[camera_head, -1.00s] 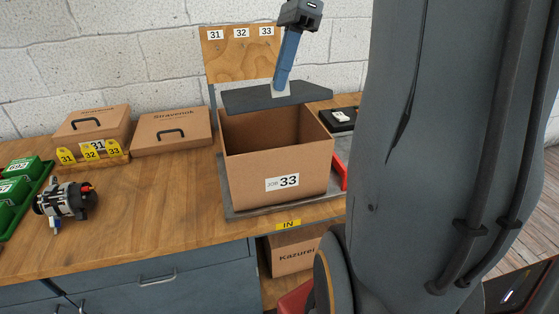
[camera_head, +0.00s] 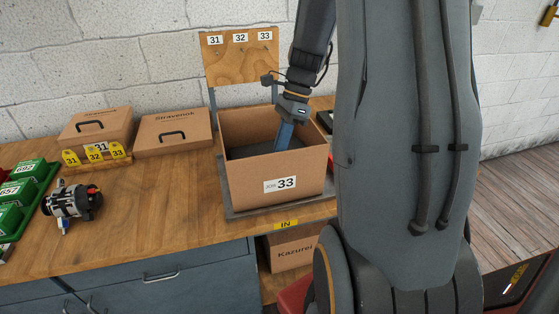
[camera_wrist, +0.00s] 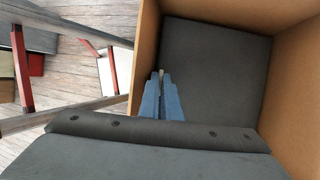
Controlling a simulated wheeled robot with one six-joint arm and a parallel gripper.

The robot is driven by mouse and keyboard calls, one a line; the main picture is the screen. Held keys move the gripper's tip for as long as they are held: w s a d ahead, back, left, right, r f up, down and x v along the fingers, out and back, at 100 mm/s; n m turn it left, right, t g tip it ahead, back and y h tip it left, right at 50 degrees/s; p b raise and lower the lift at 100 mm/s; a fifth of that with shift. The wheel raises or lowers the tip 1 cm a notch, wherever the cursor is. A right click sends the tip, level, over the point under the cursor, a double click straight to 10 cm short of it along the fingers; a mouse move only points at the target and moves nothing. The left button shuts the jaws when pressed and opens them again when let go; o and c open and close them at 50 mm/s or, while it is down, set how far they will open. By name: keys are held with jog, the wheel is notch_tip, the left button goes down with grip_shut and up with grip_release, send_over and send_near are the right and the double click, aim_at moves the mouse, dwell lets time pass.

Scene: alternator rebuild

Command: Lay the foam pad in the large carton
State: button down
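The large carton (camera_head: 243,178), labelled 33, stands open on the bench on a grey tray. The dark grey foam pad (camera_head: 246,152) is inside it, low between the walls. In the wrist view the pad (camera_wrist: 225,75) looks flat within the carton walls (camera_wrist: 147,45). My gripper (camera_head: 281,148) reaches down into the carton, and its lower end is hidden behind the front wall. In the wrist view its blue fingers (camera_wrist: 162,80) are close together with a pale tab between their tips. Whether the pad touches the floor everywhere cannot be told.
Behind the carton stands a wooden board (camera_head: 240,62) marked 31, 32, 33. Two closed cartons (camera_head: 172,133) with handles and yellow tags (camera_head: 95,154) are to the left. An alternator (camera_head: 72,202) and green bins (camera_head: 28,178) lie further left. The bench front is clear.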

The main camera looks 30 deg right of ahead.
jog(key=shift+f+p, duration=0.35)
jog(key=shift+f, duration=1.35)
jog(key=c, duration=2.3)
grip_release()
jog(key=shift+f, duration=0.1)
jog(key=shift+o, duration=0.2)
jog(key=b+v, duration=0.2)
jog(key=v, duration=1)
jog(key=shift+b, duration=0.3)
